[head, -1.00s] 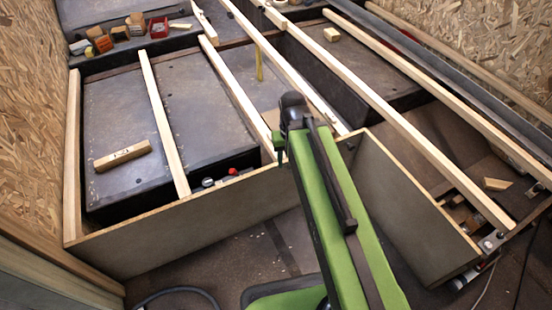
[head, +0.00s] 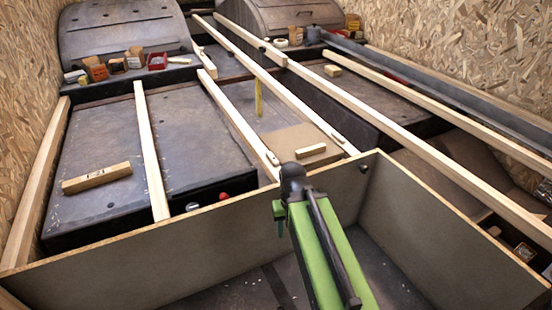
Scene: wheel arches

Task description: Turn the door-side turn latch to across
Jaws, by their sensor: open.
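Small pale wooden turn pieces that look like latches sit on the near ends of two rails, one on the left rail (head: 272,158) and one on the right rail (head: 337,138). Both look roughly in line with their rails. I cannot tell which is the door-side one. My gripper (head: 279,220) is at the end of my green arm, in front of the panel and below the left piece, apart from both. Only a small green part with a dark tip shows; the rest is hidden behind the dark wrist.
A tall plywood panel (head: 180,250) runs across the front and joins a side panel (head: 430,225) at a corner. Long rails cross the dark bays. A small loose block (head: 311,149) lies between the rails. Boxes stand at the back.

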